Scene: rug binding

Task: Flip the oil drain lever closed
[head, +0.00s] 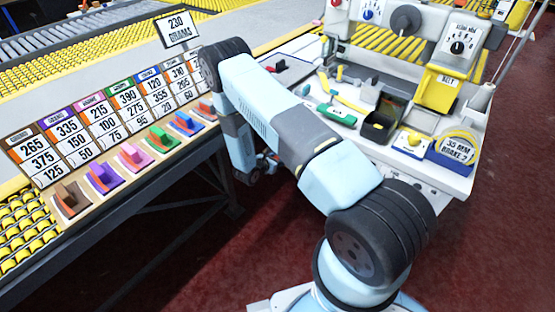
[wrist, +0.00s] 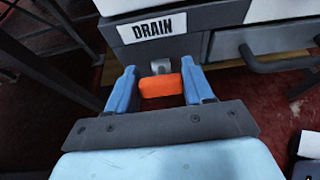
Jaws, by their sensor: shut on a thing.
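The oil drain lever (wrist: 160,86) has a bright orange handle on a short grey mount, below a white label reading DRAIN (wrist: 158,28) on a dark grey panel. My gripper (wrist: 160,72) has its two blue fingers on either side of the orange handle and is shut on it. The handle lies level across the wrist view and points out toward the camera. In the head view my arm reaches down beside the left bench, and the lever is not visible there.
A grey drawer front with a dark bar handle (wrist: 280,62) is to the right of the panel. Dark metal legs stand at the left. In the head view, a bench with numbered cards (head: 88,145) is left and a white machine table (head: 455,180) right, with red floor between.

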